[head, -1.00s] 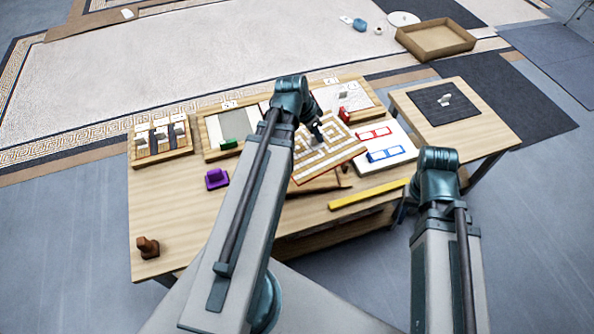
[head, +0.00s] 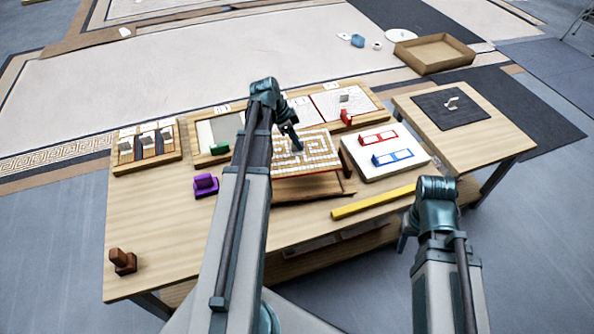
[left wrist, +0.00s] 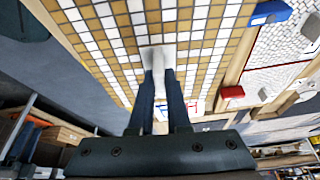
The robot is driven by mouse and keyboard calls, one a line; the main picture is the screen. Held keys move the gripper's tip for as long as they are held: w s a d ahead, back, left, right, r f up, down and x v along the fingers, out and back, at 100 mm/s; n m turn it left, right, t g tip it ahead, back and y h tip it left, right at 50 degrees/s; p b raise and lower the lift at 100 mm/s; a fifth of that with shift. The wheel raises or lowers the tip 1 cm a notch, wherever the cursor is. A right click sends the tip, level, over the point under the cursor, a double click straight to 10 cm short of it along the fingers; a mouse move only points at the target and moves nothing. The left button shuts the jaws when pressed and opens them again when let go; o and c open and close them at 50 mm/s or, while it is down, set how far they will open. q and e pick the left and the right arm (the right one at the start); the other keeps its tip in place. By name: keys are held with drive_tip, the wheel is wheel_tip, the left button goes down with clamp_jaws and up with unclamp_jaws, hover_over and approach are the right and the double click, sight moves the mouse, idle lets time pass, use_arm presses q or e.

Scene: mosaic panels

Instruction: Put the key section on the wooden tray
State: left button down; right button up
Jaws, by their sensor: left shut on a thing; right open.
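The key section (head: 322,150) is a tan and white tiled panel with a Greek key pattern. My left gripper (head: 293,140) is shut on its small pale handle, which shows in the left wrist view (left wrist: 153,53). In the head view the panel appears above a brown wooden tray (head: 345,187) in the middle of the table. The panel covers most of that tray, and I cannot tell whether they touch. My right gripper (head: 404,236) is open and empty off the table's front edge, with its fingers barely visible.
A yellow bar (head: 373,202) lies in front. A white board (head: 385,155) with red and blue frames is to the right. A purple block (head: 206,186) and a brown stamp-like piece (head: 122,261) stand left. Another open tray (head: 434,54) lies on the floor behind.

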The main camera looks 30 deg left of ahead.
use_arm(q)
drive_tip(key=shift+f+b, duration=4.85)
drive_tip(key=shift+f, duration=0.15)
drive_tip(key=shift+r, duration=0.1)
drive_tip(key=c, duration=0.9)
unclamp_jaws()
